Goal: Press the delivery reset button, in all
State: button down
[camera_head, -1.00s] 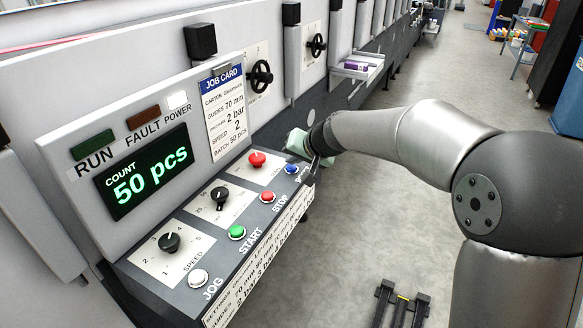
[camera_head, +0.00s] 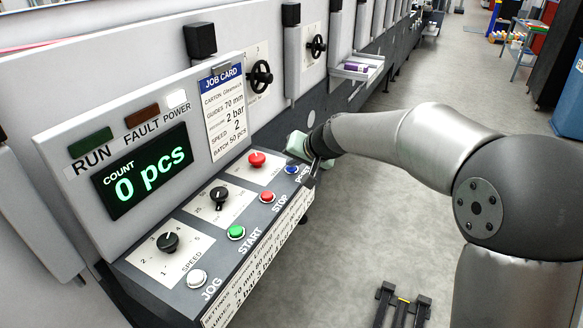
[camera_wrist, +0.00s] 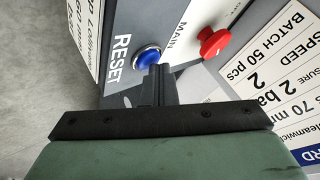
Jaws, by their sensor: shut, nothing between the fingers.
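The blue reset button (camera_head: 291,169) is at the far right end of the control panel (camera_head: 195,268). In the wrist view the blue button (camera_wrist: 146,56) has a pale ring around it and the word RESET beside it. My gripper (camera_wrist: 157,72) is shut and empty. Its fingertips overlap the button's near edge in that view; I cannot tell whether they touch it. In the head view my gripper (camera_head: 312,165) is at the panel's end, by the button, and its tips are partly hidden. The count display (camera_head: 140,172) reads 0 pcs.
A red knob (camera_head: 257,160) marked MAIN is close to the button and also shows in the wrist view (camera_wrist: 214,43). The red stop button (camera_head: 267,197), green start button (camera_head: 236,232) and white jog button (camera_head: 197,278) line the front. Open floor is on the right.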

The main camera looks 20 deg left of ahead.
aim_at(294, 170)
jog(key=shift+f, duration=0.2)
jog(key=shift+r, duration=0.15)
jog(key=shift+r+p, duration=0.5)
jog(key=shift+r, duration=0.3)
notch_tip(294, 170, up, 5)
jog(key=p, duration=0.3)
dwell(0.3)
dwell(0.6)
